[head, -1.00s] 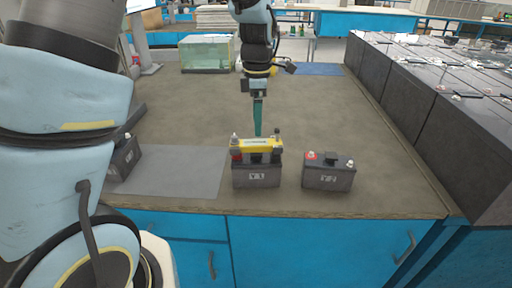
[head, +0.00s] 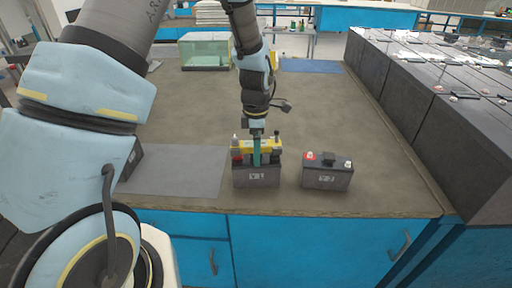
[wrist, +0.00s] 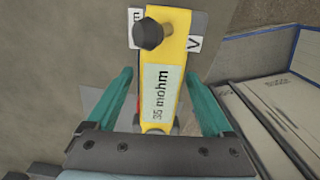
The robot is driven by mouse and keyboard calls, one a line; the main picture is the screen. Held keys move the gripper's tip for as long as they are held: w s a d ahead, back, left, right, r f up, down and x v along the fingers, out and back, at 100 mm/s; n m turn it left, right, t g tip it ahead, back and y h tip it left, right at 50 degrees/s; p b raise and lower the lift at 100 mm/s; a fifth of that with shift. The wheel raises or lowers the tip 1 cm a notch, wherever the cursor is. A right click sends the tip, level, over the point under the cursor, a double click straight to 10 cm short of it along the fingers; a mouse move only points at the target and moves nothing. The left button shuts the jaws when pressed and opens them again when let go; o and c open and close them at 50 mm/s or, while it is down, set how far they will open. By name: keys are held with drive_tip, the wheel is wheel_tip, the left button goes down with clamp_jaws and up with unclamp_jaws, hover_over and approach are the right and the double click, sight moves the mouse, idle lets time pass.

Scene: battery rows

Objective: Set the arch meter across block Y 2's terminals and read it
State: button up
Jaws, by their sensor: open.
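The yellow arch meter (head: 240,148) stands across the top of a dark battery block labelled Y 1 (head: 256,177). In the wrist view the meter (wrist: 178,30) shows a pale display reading "35 mohm" and a dark knob. Block Y 2 (head: 327,177) stands to the right, with a red-based terminal and a pale terminal, and no meter on it. My gripper (head: 257,158) is down at the meter. In the wrist view its teal fingers (wrist: 160,88) are open, one on each side of the meter, apparently apart from it.
A grey mat (head: 185,172) lies left of block Y 1. Another dark block (head: 131,163) is partly hidden by my arm. Tall dark units (head: 400,90) line the right side. A glass tank (head: 205,50) stands at the back. The bench middle is clear.

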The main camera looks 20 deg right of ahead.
drive_tip(key=shift+c, duration=0.3)
clamp_jaws()
idle(0.3)
